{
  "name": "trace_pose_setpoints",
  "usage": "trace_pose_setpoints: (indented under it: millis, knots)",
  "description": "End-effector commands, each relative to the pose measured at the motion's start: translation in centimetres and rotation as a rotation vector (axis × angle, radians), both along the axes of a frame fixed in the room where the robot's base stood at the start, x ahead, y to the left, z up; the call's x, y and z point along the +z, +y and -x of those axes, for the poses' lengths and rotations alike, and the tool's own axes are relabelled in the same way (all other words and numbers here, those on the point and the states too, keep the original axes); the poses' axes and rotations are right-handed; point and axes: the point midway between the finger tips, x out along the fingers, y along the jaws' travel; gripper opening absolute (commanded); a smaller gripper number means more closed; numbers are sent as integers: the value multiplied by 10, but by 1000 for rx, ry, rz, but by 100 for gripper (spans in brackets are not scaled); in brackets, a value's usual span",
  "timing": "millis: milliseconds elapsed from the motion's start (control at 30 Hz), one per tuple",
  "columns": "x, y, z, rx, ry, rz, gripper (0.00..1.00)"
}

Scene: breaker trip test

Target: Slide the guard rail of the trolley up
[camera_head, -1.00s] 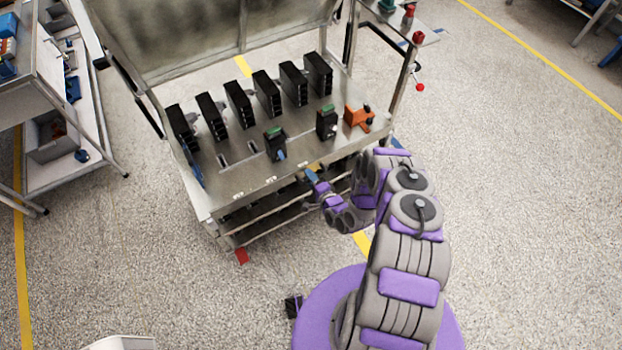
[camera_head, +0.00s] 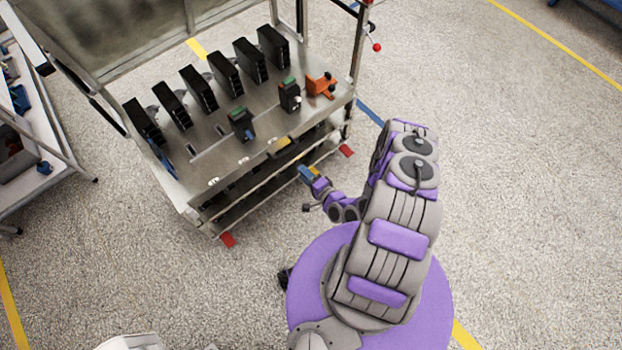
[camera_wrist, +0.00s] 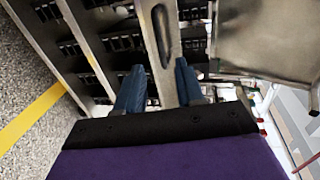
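The trolley (camera_head: 205,165) is a metal bench with a tall back panel and lower shelves. In the head view, a yellow-and-black piece (camera_head: 283,146) shows at its front edge. I cannot clearly tell the guard rail from the other front bars. In the wrist view, a metal strip with a dark oval loop (camera_wrist: 162,35) lies ahead, between the lines of my fingers. My gripper (camera_head: 303,170) is in front of the trolley's front edge, to the right of its middle.
Several black breaker modules (camera_head: 225,70) stand on the trolley top, with an orange block (camera_head: 320,85) at the right. Red feet (camera_head: 228,240) touch the floor. A workbench (camera_head: 40,150) stands at the left. The floor at right (camera_head: 520,180) is clear.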

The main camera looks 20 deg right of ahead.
Motion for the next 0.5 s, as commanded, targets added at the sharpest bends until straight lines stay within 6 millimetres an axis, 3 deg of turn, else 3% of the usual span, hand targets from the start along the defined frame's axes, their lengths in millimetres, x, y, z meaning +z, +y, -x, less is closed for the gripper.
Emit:
trace_pose_setpoints:
  millis: [200, 500]
  knots:
    - [5, -8, 23, -5, 2, -4, 38]
    - [6, -9, 31, 0, 2, -2, 38]
